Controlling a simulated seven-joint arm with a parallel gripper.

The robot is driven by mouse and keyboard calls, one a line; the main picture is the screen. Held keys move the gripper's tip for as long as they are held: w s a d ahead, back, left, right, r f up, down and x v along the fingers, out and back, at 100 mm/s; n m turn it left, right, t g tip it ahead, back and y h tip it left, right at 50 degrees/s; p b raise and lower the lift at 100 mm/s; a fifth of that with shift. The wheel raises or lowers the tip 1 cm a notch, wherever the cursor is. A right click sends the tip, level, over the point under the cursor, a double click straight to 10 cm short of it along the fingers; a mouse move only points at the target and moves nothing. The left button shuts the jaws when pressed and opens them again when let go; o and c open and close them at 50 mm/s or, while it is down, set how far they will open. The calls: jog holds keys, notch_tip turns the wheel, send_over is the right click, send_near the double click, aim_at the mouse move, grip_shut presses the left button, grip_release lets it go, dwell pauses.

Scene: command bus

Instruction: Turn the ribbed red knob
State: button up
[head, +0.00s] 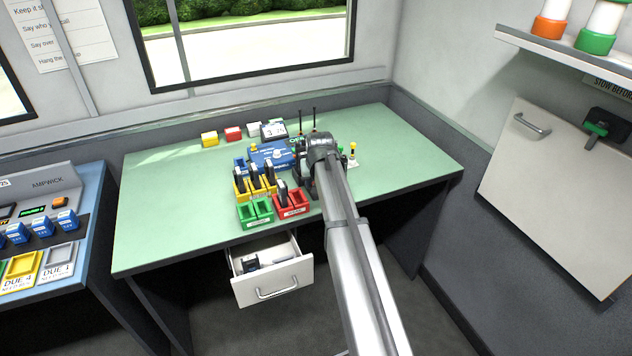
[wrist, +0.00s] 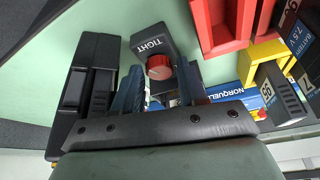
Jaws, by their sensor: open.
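The ribbed red knob (wrist: 159,67) shows in the wrist view on a dark block (wrist: 151,43) marked "TIGHT". My gripper (wrist: 160,76) is open, with one finger on the left of the knob and one on the right. I cannot tell whether either finger touches it. The lower part of the knob's mounting is hidden behind the gripper. In the head view my arm covers the knob, and my gripper (head: 308,180) is mostly hidden at the right of the grouped bins on the green desk (head: 180,215).
Red bins (head: 292,212), green bins (head: 255,218) and yellow bins (head: 241,192) stand close by on the left. A blue device (head: 270,156) is behind them. Black upright devices (wrist: 85,90) stand left of my gripper in the wrist view. A drawer (head: 272,287) hangs open below the desk.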

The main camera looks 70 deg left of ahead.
jog(key=shift+c, duration=0.3)
jog(key=c, duration=0.7)
grip_shut()
jog(key=shift+s+a+m+t+h, duration=0.1)
jog(key=shift+m+t+h, duration=0.3)
jog(key=shift+m, duration=1.05)
jog(key=shift+s+a+m+t+h, duration=0.1)
jog(key=shift+m+t, duration=0.5)
jog(key=shift+m, duration=0.85)
grip_release()
grip_shut()
jog(key=o, duration=0.8)
grip_release()
jog(key=shift+c, duration=0.2)
